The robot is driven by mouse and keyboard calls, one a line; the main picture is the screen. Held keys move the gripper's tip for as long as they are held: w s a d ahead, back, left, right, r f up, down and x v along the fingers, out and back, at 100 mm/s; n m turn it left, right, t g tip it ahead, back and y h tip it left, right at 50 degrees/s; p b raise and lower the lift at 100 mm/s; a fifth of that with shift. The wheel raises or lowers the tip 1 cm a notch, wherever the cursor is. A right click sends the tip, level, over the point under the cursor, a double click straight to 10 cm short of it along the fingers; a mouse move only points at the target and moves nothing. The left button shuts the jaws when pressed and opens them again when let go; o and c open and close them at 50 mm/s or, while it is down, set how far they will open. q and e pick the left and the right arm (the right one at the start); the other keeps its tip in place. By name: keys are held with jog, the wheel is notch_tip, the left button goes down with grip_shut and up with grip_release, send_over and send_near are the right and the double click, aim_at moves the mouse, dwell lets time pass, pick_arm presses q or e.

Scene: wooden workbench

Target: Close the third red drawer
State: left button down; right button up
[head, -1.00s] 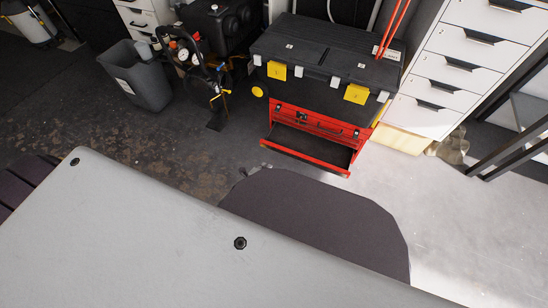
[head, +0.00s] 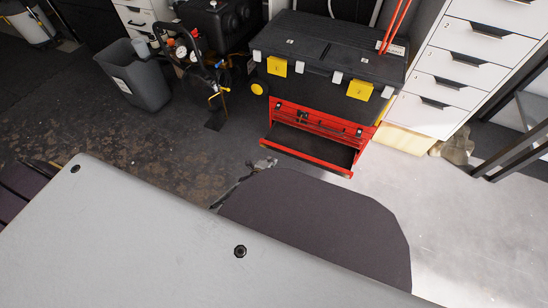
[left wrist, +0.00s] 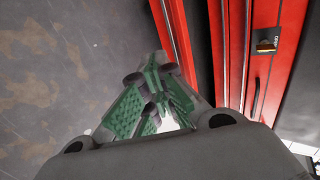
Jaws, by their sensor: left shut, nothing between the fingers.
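The red tool chest (head: 325,119) stands on the floor under a black toolbox. Its bottom red drawer (head: 300,157) is pulled out, and its dark inside shows from above. My left gripper (head: 268,163) is shut and empty, low at the left front corner of that drawer. In the left wrist view my green-padded fingers (left wrist: 158,85) are together, beside the red drawer edge (left wrist: 174,40). The chest's red front with a latch (left wrist: 266,44) lies to the right there. I cannot tell whether the fingers touch the drawer. My right gripper is not in view.
The black toolbox (head: 325,55) with yellow latches sits on the chest. White drawer cabinets (head: 455,65) stand to the right. A grey bin (head: 137,80) and a compressor (head: 195,55) stand to the left. The floor in front is largely open.

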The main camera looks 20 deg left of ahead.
pick_arm(q)
jog(key=w+b, duration=0.1)
jog(key=w, duration=0.3)
jog(key=shift+b, duration=0.3)
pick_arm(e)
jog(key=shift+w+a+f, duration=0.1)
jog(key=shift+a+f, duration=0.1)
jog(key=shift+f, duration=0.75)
pick_arm(q)
jog(key=shift+d, duration=0.1)
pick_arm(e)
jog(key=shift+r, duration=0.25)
pick_arm(q)
jog(key=shift+w, duration=0.1)
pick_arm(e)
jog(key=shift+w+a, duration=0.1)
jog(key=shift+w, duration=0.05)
